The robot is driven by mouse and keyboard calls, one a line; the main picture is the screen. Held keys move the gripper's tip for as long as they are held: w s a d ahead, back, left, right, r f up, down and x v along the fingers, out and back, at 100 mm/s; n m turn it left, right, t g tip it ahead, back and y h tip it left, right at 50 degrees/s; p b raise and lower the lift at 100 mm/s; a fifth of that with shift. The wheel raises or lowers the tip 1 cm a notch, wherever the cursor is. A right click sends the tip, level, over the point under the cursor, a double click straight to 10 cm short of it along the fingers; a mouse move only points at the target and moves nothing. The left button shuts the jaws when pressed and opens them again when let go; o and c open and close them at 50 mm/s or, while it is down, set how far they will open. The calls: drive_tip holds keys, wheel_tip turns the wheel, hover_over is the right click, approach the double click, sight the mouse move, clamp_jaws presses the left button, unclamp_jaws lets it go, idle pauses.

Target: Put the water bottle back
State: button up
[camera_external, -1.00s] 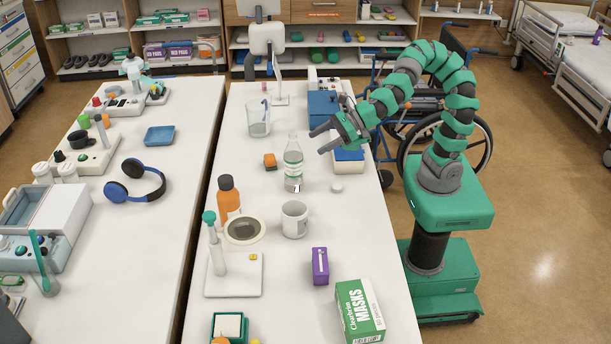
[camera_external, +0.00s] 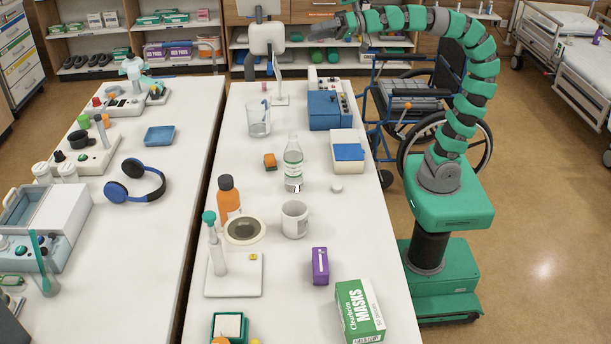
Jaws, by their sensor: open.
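The clear water bottle (camera_external: 293,165) with a pale green and white label stands upright on the right-hand white table, near its middle. My gripper (camera_external: 318,32) is raised well above and beyond the bottle, in front of the back shelves. It is open and empty, apart from everything on the table. My arm arches up and over from the right of the table.
A wheelchair (camera_external: 415,90) stands behind my base. Bare tabletop lies right of the mug.

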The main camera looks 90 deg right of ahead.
drive_tip(key=s+r+n+h, duration=0.1)
drive_tip(key=s+d+r+n+h, duration=0.1)
drive_tip(key=n, duration=0.1)
drive_tip(key=s+d+r+n+h, duration=0.1)
drive_tip(key=n, duration=0.1)
drive_tip(key=shift+s+d+r+g, duration=0.15)
drive_tip(key=shift+d+g, duration=0.05)
drive_tip(key=shift+g, duration=0.1)
